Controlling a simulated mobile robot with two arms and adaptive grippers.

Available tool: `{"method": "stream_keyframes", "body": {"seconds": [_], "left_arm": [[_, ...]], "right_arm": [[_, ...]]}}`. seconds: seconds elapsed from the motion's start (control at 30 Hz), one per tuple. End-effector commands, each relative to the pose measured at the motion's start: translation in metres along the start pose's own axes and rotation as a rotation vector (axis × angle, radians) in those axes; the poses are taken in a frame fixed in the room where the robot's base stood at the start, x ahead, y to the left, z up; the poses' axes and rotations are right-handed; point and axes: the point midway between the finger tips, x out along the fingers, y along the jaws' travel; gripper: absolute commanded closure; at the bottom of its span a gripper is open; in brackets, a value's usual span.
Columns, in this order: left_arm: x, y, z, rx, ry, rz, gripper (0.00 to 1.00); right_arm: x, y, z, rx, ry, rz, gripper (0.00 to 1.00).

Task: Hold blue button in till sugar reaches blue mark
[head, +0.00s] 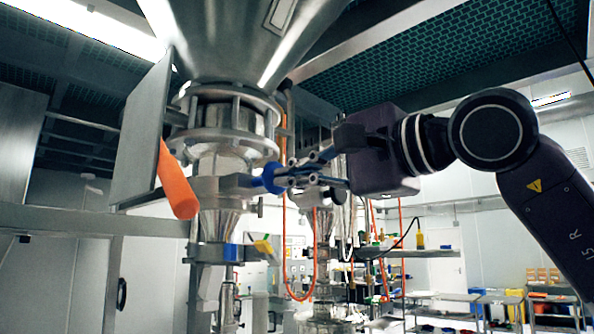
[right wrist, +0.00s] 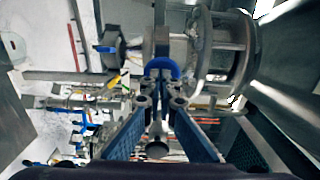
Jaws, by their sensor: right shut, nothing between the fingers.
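The blue button (head: 270,178) is a round disc on the side of the steel sifter body (head: 223,188). It also shows in the right wrist view (right wrist: 162,67), straight ahead of the fingers. My right gripper (head: 282,178) is shut and empty, with its fingertips at the button's face. They look to be touching it, but how far it is pressed in I cannot tell. A blue band (head: 222,252) goes around the lower part of the sifter; whether it is the blue mark is unclear. I cannot make out any sugar level. My left gripper is not in view.
A large steel hopper (head: 240,35) stands above the sifter. An orange handle (head: 178,182) hangs by a flat metal panel (head: 143,130) at left. Orange hoses (head: 286,245) and a second steel vessel (head: 322,240) stand behind. Shelves with bins (head: 545,300) are far right.

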Motion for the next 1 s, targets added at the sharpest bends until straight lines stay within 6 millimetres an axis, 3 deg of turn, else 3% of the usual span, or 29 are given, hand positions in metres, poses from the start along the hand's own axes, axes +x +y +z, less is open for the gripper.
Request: {"method": "stream_keyframes", "body": {"seconds": [0.17, 0.4, 1.0], "left_arm": [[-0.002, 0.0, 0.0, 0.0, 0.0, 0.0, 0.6], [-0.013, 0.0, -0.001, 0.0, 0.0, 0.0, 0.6], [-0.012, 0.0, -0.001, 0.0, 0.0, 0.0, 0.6]], "right_arm": [[0.002, -0.001, 0.0, 0.0, 0.0, 0.001, 1.0], [0.028, -0.003, 0.0, 0.0, 0.0, -0.002, 1.0], [0.028, -0.001, -0.001, 0.0, 0.001, -0.003, 1.0]]}}
